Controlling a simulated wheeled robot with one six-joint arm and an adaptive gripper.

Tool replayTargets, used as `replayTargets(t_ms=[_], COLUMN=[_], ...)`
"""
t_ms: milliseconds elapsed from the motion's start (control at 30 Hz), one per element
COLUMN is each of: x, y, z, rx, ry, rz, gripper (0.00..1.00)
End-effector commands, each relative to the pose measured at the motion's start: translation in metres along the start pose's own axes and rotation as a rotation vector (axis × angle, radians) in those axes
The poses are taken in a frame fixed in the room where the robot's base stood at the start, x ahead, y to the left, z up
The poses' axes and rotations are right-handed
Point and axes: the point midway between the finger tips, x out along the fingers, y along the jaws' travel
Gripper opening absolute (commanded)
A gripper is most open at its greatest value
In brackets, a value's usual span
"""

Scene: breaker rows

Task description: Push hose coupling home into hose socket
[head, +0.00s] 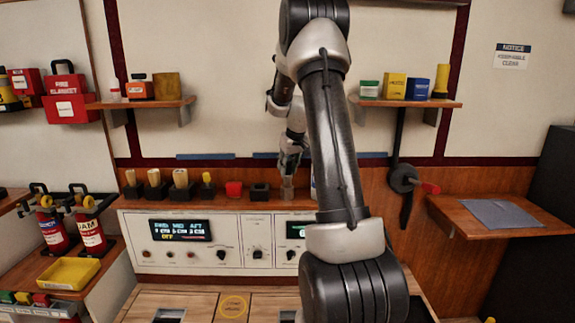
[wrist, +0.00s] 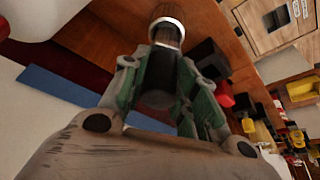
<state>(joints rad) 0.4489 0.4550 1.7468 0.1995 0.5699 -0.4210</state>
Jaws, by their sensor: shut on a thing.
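My gripper (wrist: 157,64) has its green-padded fingers closed around a dark cylinder, which I take for the hose coupling (wrist: 158,82). Beyond the fingertips is a shiny, brownish cylindrical part with a bright silver ring (wrist: 167,22). I cannot tell whether this part belongs to the coupling or to the hose socket. In the head view my gripper (head: 290,160) points down over the shelf on top of the panel. A small greyish, shiny piece (head: 287,188) stands just below it. How far the coupling sits in the socket cannot be made out.
Left of my gripper stand a black block (head: 259,191), a red cup (head: 234,189) and several pale-handled pieces in black holders (head: 181,185). The control panel (head: 205,245) is below. A lever with a red grip (head: 405,181) is on the wall at right.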

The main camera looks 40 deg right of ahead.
Motion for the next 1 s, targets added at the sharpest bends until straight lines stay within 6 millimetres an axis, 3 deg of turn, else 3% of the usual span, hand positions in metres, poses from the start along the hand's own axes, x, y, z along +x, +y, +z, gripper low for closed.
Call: replayTargets(t_ms=[1000], x=[0.033], y=[0.0], z=[0.014], rx=[0.0], ry=[0.0], rz=[0.0], gripper=[0.0])
